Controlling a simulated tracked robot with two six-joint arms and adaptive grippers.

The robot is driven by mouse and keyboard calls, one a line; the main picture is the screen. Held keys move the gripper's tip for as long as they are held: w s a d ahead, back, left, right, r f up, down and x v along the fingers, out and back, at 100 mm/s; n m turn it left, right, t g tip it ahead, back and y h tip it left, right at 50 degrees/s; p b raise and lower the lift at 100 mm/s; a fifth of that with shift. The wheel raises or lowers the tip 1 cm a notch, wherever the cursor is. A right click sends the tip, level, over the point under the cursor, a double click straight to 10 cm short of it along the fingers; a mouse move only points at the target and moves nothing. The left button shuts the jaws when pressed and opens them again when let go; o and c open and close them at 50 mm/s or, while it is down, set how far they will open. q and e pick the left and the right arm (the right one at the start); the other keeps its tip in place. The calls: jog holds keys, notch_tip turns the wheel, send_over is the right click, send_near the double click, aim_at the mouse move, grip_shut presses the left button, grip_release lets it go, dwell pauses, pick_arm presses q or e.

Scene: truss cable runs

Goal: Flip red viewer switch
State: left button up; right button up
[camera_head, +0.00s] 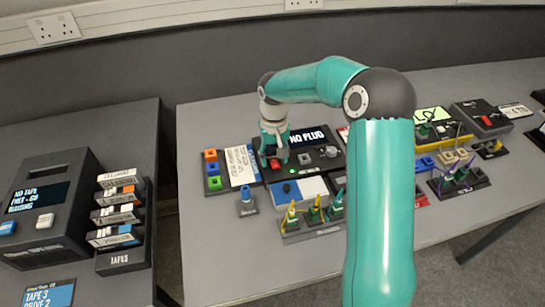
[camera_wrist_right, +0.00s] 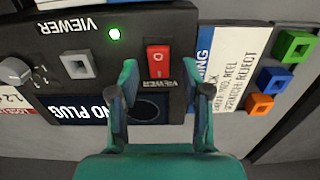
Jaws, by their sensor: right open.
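The red viewer switch (camera_wrist_right: 157,58) is a rocker on the dark viewer panel (camera_wrist_right: 145,20). In the head view the red switch (camera_head: 275,163) shows between the gripper's fingers. My right gripper (camera_wrist_right: 161,80) is open, with one finger on each side of the switch's near end. The fingers look apart from the switch; their height above it is hard to tell. In the head view the right gripper (camera_head: 274,152) points down over the viewer's left end. A green light (camera_wrist_right: 114,33) is lit. The viewer's screen (camera_head: 308,137) reads "NO PLUG". My left gripper is not in view.
A printed card (camera_head: 241,165) and orange, blue and green blocks (camera_head: 212,169) lie left of the viewer. A grey square socket (camera_wrist_right: 78,64) and a knob (camera_wrist_right: 14,71) are on the panel. Green and yellow plugs (camera_head: 314,212) stand in front. The tape rack (camera_head: 122,259) is further left.

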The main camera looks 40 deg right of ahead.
aim_at(274, 162)
notch_tip(274, 162, up, 12)
jog(key=shift+f, duration=0.2)
dwell(0.6)
